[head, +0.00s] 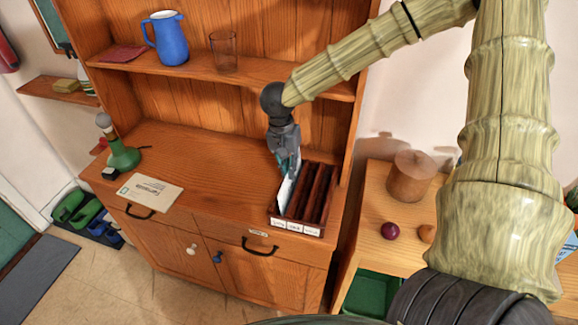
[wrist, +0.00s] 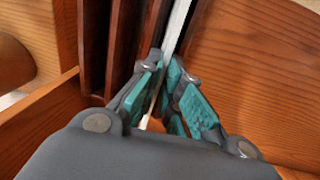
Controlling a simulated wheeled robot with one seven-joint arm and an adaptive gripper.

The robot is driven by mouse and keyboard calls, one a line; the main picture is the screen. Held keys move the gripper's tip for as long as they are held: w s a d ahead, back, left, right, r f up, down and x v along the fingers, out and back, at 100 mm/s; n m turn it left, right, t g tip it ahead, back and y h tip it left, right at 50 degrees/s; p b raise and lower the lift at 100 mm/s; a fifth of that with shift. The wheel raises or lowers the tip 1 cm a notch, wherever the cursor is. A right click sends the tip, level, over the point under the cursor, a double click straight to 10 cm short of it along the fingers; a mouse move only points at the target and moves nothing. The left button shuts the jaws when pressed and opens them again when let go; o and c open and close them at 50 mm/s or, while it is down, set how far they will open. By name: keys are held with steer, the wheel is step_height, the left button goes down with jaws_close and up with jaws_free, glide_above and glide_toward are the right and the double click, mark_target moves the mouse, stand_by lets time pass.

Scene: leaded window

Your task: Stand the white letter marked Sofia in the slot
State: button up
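A white letter (head: 285,194) stands on edge, a little tilted, at the leftmost slot of the dark wooden rack (head: 318,195). In the wrist view the letter (wrist: 180,28) is a thin pale strip running along the rack's dark dividers (wrist: 119,40). My gripper (head: 286,168) is above the rack's left side. In the wrist view its teal-padded fingers (wrist: 164,75) are close together on both sides of the letter. The name on the letter cannot be read, and its lower edge is hidden, so I cannot tell whether it touches the slot floor.
A cream envelope (head: 150,192) lies flat on the cabinet top (head: 212,165), left of the rack. A green flask (head: 122,155) stands farther left. A blue jug (head: 167,40) and a glass (head: 223,52) stand on the shelf above. The cabinet top between envelope and rack is clear.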

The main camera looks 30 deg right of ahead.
steer(key=o, duration=0.4)
step_height(320, 180, up, 12)
steer(key=w+a, duration=0.1)
stand_by(0.5)
stand_by(0.6)
